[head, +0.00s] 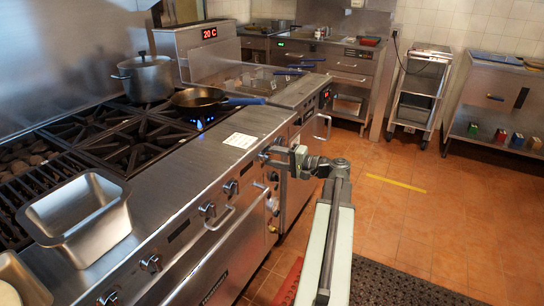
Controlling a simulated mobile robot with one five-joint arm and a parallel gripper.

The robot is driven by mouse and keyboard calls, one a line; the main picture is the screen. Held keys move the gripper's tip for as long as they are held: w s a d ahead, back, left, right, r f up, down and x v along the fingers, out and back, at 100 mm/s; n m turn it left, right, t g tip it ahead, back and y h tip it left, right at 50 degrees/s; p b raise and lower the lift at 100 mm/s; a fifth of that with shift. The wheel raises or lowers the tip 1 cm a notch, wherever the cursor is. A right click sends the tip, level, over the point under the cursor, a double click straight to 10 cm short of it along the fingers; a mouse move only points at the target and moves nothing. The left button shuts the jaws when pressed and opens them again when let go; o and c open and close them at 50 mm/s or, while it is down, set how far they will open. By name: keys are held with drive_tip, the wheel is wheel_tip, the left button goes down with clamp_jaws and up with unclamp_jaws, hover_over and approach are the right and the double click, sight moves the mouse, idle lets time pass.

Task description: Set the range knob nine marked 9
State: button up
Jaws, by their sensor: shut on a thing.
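My gripper (271,155) is at the front panel of the range (185,190), near its far end, below a white label. It is shut on a small dark knob (263,155), which is mostly hidden by the jaws. The knob's pointer and any marking 9 are too small or covered to read.
A steel pan insert (85,255) sits at the near left of the range top. A pot (147,78) and a frying pan (198,98) with a blue handle stand on the far burners, a blue flame under the frying pan. An oven handle (234,218) juts out below the panel.

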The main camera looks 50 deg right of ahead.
drive_tip(key=n, duration=0.5)
drive_tip(key=shift+a+h, duration=0.1)
drive_tip(key=shift+h, duration=0.2)
drive_tip(key=shift+n, duration=0.3)
drive_tip(key=o, duration=1.4)
drive_tip(key=p+v, duration=0.1)
drive_tip(key=v, duration=0.7)
drive_tip(key=shift+s, duration=0.1)
